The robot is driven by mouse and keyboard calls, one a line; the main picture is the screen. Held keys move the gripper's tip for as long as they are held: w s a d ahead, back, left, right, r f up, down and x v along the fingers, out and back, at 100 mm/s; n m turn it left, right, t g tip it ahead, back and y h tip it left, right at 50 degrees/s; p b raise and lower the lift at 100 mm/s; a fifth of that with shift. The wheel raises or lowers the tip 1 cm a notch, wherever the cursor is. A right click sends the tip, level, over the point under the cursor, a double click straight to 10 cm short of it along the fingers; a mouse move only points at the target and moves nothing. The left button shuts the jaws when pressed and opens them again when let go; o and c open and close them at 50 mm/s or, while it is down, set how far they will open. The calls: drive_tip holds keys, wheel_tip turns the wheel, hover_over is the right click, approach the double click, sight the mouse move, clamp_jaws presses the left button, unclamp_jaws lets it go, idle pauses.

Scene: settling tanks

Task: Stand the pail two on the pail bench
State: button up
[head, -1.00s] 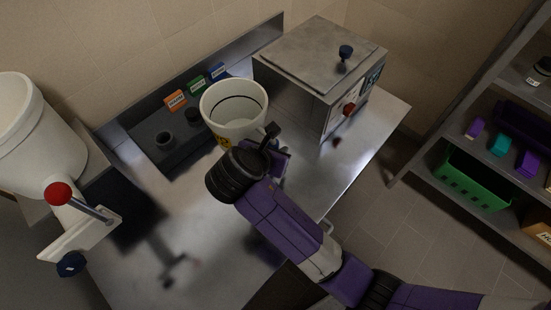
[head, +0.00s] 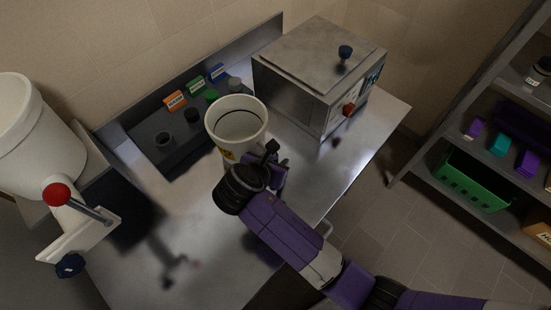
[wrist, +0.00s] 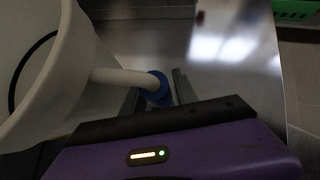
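The pail (head: 238,140) is a cream-white tapered tub with a dark line inside and a yellow label low on its side, partly hidden by my wrist. In the wrist view the pail (wrist: 60,95) fills the left side, and its side handle (wrist: 125,77) ends in a blue grip (wrist: 158,90). My gripper (wrist: 158,94) has a finger on each side of that blue grip and is shut on it. In the head view my gripper (head: 268,160) is at the pail's right side. The pail is over the steel bench (head: 205,225); whether its base touches the top cannot be told.
A dark tray (head: 150,145) with small pots and orange, green and blue labels (head: 175,100) lies behind. A steel box (head: 300,85) with a red knob stands right. A white vessel (head: 30,130) with a red-balled lever is left. Shelves (head: 440,140) stand far right.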

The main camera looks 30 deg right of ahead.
drive_tip(key=shift+o, duration=0.5)
drive_tip(key=shift+r, duration=0.1)
drive_tip(key=shift+s+a+r, duration=0.1)
drive_tip(key=shift+a+r, duration=0.15)
drive_tip(key=shift+r, duration=0.05)
drive_tip(key=v, duration=1.1)
drive_tip(key=shift+r, duration=0.15)
drive_tip(key=shift+s+a, duration=0.1)
drive_tip(key=shift+a, duration=0.05)
